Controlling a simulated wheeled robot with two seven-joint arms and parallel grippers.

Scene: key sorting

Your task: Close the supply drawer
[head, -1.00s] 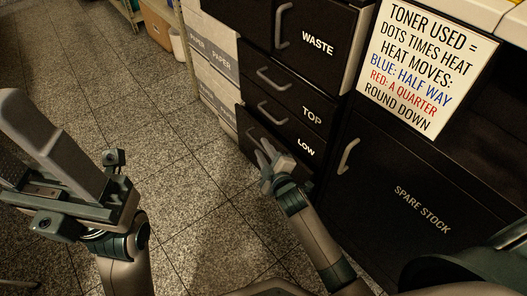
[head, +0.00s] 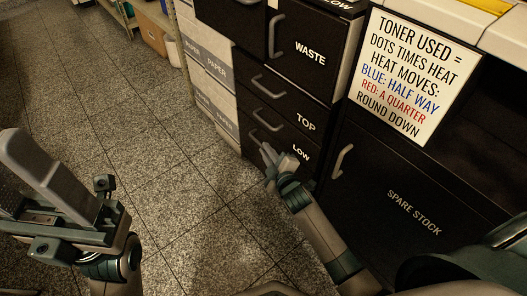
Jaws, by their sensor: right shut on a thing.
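The black drawer unit has a front marked LOW (head: 301,153) at the bottom, under a front marked TOP (head: 305,122). No front is marked "supply". The LOW front now looks about level with the TOP front; any small gap is hidden or too dark to tell. My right gripper (head: 268,157) is at the LOW drawer's bar handle (head: 257,139) and shut on it, covering its lower end. My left gripper (head: 62,195) is off at the left over the floor, away from the drawers. Its jaw gap cannot be made out.
Paper boxes (head: 207,70) are stacked at the left of the drawers. The tiled floor (head: 130,130) in front is clear.

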